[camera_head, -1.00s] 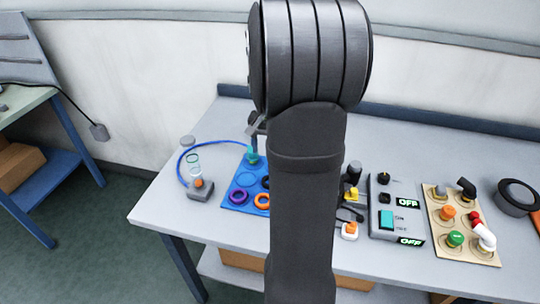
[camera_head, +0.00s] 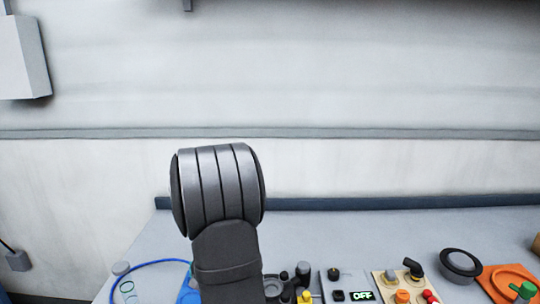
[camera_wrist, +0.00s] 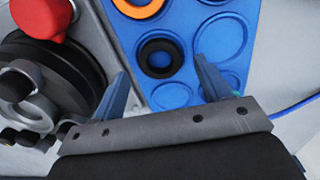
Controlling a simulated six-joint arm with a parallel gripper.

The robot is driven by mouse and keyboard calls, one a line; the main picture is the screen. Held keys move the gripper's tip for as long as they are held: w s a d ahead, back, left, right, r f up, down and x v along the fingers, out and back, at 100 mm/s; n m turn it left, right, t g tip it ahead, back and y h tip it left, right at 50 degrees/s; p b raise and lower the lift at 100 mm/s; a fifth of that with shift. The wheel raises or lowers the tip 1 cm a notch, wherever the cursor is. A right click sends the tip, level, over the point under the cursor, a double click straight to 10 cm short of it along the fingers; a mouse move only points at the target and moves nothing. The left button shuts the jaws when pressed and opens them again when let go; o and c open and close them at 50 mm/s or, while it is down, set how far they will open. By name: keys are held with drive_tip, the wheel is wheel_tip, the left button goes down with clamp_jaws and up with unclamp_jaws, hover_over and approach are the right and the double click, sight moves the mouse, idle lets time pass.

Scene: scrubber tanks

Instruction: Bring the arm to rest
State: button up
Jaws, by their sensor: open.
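My gripper (camera_wrist: 160,64) shows in the wrist view with its two blue-grey fingers spread apart and nothing between them. Below it lies a blue tray (camera_wrist: 228,35) with round recesses. A black ring (camera_wrist: 160,58) sits in one recess, in line with the gap between the fingers. An orange ring (camera_wrist: 140,8) is partly cut off at the top edge. Other recesses at the right are empty. In the head view my dark arm stands at centre left and hides the gripper. Whether the fingers touch the tray cannot be told.
A dark round device (camera_wrist: 55,75) with a red knob (camera_wrist: 42,15) is close left of the fingers. A blue hose (camera_wrist: 295,106) runs at right. The head view shows a grey switch box (camera_head: 333,287), a board with coloured caps (camera_head: 385,281), a round black-rimmed dish (camera_head: 461,263) and an orange tray (camera_head: 495,283).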

wheel_tip(320, 180, down, 2)
drive_tip(key=shift+w+r, duration=0.1)
drive_tip(key=shift+r, duration=1.9)
